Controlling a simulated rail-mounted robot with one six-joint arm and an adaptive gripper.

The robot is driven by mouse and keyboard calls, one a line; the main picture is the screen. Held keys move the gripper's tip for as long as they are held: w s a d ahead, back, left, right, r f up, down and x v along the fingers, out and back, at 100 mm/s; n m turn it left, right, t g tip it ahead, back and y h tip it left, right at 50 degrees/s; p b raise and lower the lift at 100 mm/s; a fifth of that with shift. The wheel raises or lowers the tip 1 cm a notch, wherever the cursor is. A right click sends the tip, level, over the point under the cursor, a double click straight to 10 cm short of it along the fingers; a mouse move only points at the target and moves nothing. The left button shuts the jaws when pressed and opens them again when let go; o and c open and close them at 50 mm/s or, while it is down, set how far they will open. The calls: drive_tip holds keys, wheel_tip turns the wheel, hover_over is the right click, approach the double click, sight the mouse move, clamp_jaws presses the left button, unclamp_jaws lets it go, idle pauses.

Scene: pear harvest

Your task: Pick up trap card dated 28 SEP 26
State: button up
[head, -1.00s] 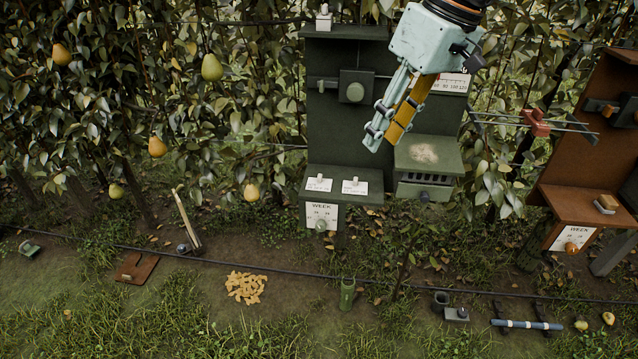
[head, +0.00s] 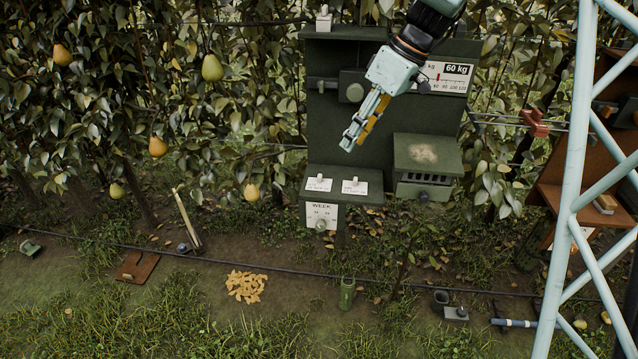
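Two small white cards, each with a pale knob or clip on it, lie on the low shelf of a dark green panel (head: 425,112) in the head view. One is the left card (head: 314,187); the other is the right card (head: 360,189). Their print is too small to read, so I cannot tell which is dated 28 SEP 26. My gripper (head: 352,140) hangs above the shelf and a little behind the cards in the picture, apart from both. Its pale and yellow fingers are seen from the side, and their gap cannot be made out. No object shows between them.
A green box with a sloped lid (head: 428,150) stands right of the cards. A WEEK dial plate (head: 331,212) hangs below the shelf. A 60 kg scale sign (head: 452,78) is at the panel's upper right. The rust-brown stand (head: 565,190) is partly hidden at right.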

drive_tip(key=w+a+f+n+y, duration=0.1)
drive_tip(key=w+a+f+n, duration=0.25)
drive_tip(key=w+f, duration=1.1)
drive_tip(key=n+b, duration=0.2)
approach(320, 175)
drive_tip(key=shift+f+y, duration=0.4)
drive_tip(key=shift+f, duration=0.3)
drive_tip(key=shift+x, duration=1.2)
drive_tip(key=shift+a+f, duration=0.1)
drive_tip(key=shift+x, duration=2.45)
drive_tip(key=shift+s, duration=0.1)
drive_tip(key=c, duration=0.7)
